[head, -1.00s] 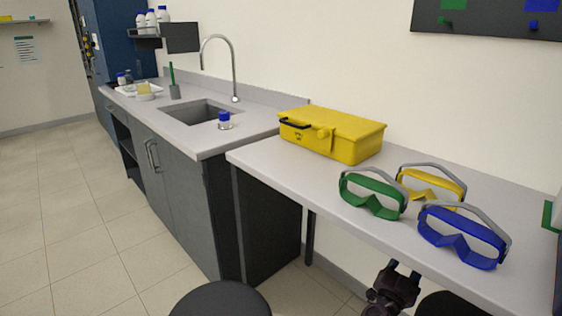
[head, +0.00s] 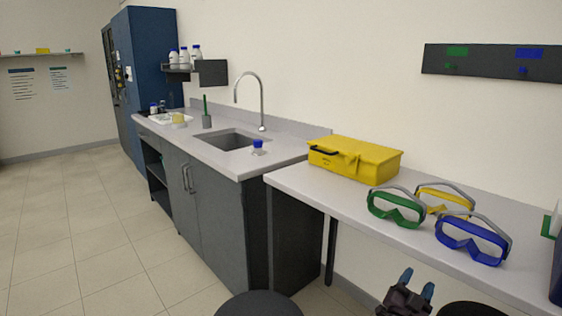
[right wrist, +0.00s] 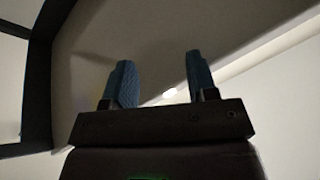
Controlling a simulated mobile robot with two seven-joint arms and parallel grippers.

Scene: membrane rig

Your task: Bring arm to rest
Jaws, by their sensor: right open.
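My right gripper (head: 417,284) shows at the bottom of the head view, in front of and below the front edge of the bench (head: 318,192). Its two blue fingers point up and stand apart, with nothing between them. The right wrist view also shows the open, empty gripper (right wrist: 160,82), with a pale surface beyond it. My left gripper is not in view.
Green goggles (head: 394,208), yellow goggles (head: 432,192) and blue goggles (head: 470,241) lie on the bench beside a yellow case (head: 355,158). A sink counter (head: 205,152) stands left. Dark stools (head: 258,304) are at the bottom. Floor (head: 80,220) at left is clear.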

